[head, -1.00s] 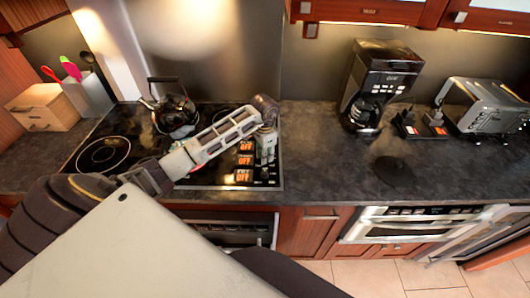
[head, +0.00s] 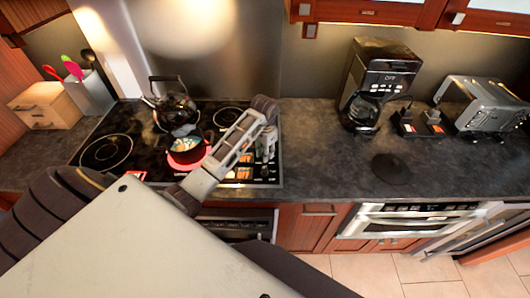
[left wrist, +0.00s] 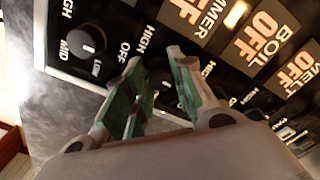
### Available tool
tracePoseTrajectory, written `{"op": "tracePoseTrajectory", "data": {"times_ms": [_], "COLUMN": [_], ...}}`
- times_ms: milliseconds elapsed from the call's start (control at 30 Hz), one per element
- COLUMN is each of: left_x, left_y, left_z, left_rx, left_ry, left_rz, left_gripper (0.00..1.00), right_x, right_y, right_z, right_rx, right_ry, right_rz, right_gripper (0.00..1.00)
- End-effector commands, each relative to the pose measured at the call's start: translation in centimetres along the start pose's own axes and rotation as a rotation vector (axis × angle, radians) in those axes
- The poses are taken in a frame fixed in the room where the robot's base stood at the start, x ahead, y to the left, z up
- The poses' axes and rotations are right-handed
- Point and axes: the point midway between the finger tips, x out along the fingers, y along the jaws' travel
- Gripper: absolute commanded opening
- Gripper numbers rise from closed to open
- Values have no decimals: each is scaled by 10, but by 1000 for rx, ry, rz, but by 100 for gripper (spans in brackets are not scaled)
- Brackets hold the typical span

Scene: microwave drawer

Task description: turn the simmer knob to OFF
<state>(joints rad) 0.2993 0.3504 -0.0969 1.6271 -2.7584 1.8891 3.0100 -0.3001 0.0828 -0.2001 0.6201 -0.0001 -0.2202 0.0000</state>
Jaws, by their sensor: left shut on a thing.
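The black stove control panel shows in the left wrist view (left wrist: 62,65), with white markings and orange OFF displays. The display whose label ends in "MMER" (left wrist: 186,12) reads OFF. A round black knob (left wrist: 88,40) stands free at the left, among HIGH, MID and LOW marks. In the head view my left gripper (head: 267,150) points down at the cooktop's right side. My right gripper is not in view.
A small pan (head: 186,148) with food sits on a red-glowing burner, and a kettle (head: 174,100) stands behind it. A coffee maker (head: 378,80) and a toaster (head: 487,103) stand at right. The counter (head: 325,160) between cooktop and coffee maker is mostly clear.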

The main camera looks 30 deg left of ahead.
Motion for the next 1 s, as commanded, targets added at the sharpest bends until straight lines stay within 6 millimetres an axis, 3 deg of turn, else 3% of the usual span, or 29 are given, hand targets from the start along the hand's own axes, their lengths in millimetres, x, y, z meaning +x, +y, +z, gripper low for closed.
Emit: {"op": "tracePoseTrajectory", "data": {"times_ms": [667, 700, 867, 1000], "left_x": [-2, -2, -2, -1], "left_y": [-2, -2, -1, -1], "left_z": [-1, -1, -1, -1], "left_rx": [-30, -30, -29, -28], "left_ry": [6, 6, 4, 3], "left_rz": [-3, -3, -2, -1], "left_gripper": [1, 28, 47, 47], "right_x": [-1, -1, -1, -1], "right_y": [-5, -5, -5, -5], "right_z": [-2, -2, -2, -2], "right_rx": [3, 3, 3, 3], "right_ry": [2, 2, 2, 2], "right_rz": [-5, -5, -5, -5], "right_gripper": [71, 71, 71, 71]}}
